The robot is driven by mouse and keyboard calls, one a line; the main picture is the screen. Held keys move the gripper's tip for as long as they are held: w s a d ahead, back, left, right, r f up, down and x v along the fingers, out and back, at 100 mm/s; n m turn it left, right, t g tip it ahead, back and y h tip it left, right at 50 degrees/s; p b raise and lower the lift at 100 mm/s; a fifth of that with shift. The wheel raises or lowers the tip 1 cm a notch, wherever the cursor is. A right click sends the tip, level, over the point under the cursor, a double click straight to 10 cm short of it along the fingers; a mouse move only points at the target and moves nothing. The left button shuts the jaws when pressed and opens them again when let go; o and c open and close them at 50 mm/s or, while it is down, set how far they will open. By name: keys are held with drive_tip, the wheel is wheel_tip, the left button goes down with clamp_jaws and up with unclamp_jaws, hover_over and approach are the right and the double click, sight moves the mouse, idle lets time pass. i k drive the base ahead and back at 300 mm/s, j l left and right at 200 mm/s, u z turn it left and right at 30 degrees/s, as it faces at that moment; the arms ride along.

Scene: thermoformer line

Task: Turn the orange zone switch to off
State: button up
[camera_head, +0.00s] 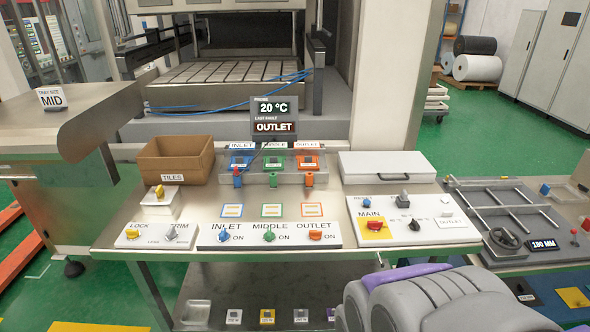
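The orange zone switch (315,236) is a small knob under the OUTLET label, at the right end of the white INLET, MIDDLE, OUTLET strip (250,245). The blue INLET knob (224,237) and the green MIDDLE knob (269,236) are to its left. ON is printed beside those two; the orange knob is too small to tell which way it points. A display (274,117) behind reads 20 °C and last fault OUTLET. A grey and purple part of my arm shows at the bottom right, apart from the switch. My gripper is not in view.
A white LOCK and TRIM strip (134,238) lies left and a MAIN switch panel (412,229) right. Blue, green and orange zone modules (306,161) stand behind, with coloured plugs below. A cardboard TILES box (176,147) stands at the back left. Space above the knobs looks clear.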

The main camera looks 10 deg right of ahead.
sight(315, 234)
drive_tip(key=i+j+z, duration=0.1)
drive_tip(key=i+z, duration=0.15)
drive_tip(key=z, duration=0.2)
drive_tip(key=i+j+z, duration=0.15)
drive_tip(key=z, duration=0.25)
drive_tip(key=i+j, duration=0.05)
